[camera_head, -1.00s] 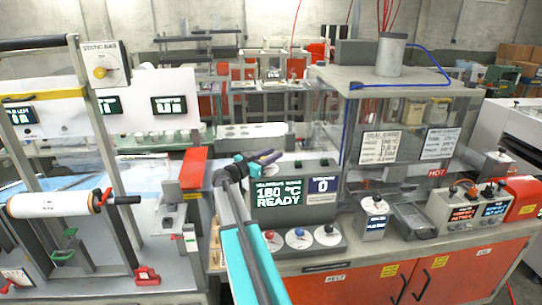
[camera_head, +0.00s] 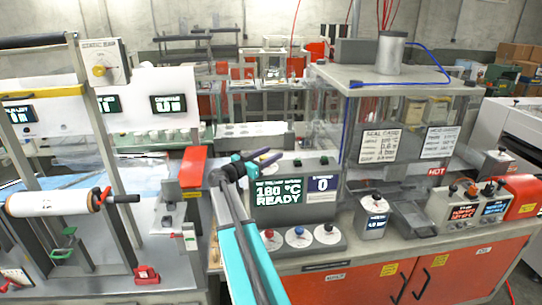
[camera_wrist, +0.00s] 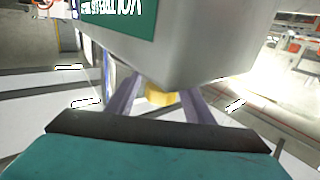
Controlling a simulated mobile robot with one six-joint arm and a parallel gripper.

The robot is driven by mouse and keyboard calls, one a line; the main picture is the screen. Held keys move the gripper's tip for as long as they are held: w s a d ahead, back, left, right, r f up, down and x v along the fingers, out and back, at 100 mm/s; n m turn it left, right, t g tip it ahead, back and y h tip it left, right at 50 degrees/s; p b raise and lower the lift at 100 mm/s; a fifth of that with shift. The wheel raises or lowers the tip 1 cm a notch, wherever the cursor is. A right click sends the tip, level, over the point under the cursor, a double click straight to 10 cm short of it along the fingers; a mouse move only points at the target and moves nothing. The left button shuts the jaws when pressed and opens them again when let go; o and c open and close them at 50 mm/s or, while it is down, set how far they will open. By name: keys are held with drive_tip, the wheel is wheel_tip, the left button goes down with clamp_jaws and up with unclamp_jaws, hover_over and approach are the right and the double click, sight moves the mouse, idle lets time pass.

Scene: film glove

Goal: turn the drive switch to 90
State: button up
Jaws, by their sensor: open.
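My gripper (camera_head: 268,158) is open, its dark fingers apart and pointing right at the upper left of the display panel (camera_head: 291,202), which reads 180 °C READY. I cannot tell from the labels which control is the drive switch. Three round knobs, red (camera_head: 269,236), blue (camera_head: 298,234) and dark (camera_head: 326,230), sit on a grey box below the panel. A yellow-knobbed switch (camera_head: 99,70) is on the left post. In the wrist view, a yellow round piece (camera_wrist: 160,95) shows between the fingers (camera_wrist: 158,108), under a grey box with a green display (camera_wrist: 125,12). Contact cannot be judged.
A white roll (camera_head: 52,203) on a frame and a red block (camera_head: 193,166) stand to the left. A clear-walled cabinet (camera_head: 405,78) stands right of the panel. A small box with a dial (camera_head: 374,215) and a control box (camera_head: 470,208) sit on the right bench.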

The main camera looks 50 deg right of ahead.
drive_tip(key=a+b, duration=0.4)
drive_tip(key=a, duration=0.8)
drive_tip(key=shift+w+a, duration=0.25)
drive_tip(key=shift+a, duration=0.15)
